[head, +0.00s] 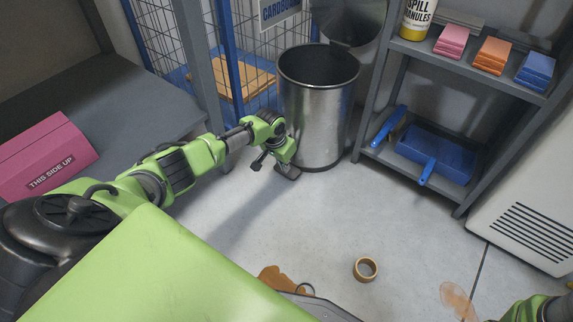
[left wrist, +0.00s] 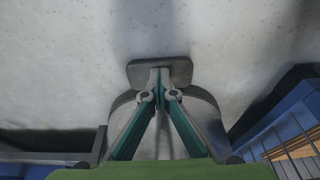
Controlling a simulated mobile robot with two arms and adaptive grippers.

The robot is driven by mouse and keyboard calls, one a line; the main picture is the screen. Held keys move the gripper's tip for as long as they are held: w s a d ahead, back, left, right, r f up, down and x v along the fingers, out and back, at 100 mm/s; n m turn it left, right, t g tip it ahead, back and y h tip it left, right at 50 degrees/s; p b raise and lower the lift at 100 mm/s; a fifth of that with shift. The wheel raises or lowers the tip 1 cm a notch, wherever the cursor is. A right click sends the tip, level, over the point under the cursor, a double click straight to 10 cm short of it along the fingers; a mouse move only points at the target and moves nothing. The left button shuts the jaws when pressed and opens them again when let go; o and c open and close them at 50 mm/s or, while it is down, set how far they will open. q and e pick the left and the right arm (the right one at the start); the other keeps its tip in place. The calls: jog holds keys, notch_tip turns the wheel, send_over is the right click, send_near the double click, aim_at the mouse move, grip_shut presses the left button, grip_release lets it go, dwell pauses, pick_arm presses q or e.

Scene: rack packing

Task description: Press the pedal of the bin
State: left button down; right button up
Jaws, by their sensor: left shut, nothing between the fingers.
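The bin (head: 320,125) is a shiny metal cylinder on the floor between the cage and the shelf. Its round lid (head: 350,15) stands tilted up behind the rim, and the dark inside shows. The pedal (head: 289,173) is a grey plate low at the bin's front. It also shows in the left wrist view (left wrist: 136,74), in front of the bin's curved side (left wrist: 205,112). My left gripper (head: 285,163) is shut and empty, pointing down. In the left wrist view its fingertips (left wrist: 160,72) meet over the pedal and appear to touch it. My right gripper is out of view.
A blue wire cage (head: 228,55) with cardboard stands left of the bin. A grey shelf (head: 373,160) with a blue dustpan (head: 430,152) stands right. A tape roll (head: 365,269) and brown stains lie on the otherwise open floor.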

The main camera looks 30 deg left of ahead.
pick_arm(q)
jog(key=s+p, duration=0.1)
jog(key=p, duration=0.1)
jog(key=s+p, duration=0.2)
jog(key=shift+s+a+r, duration=0.1)
jog(key=shift+s+r, duration=0.05)
jog(key=shift+r, duration=0.25)
jog(key=shift+f, duration=0.1)
jog(key=shift+r, duration=0.4)
jog(key=v, duration=1.1)
jog(key=shift+r, duration=0.1)
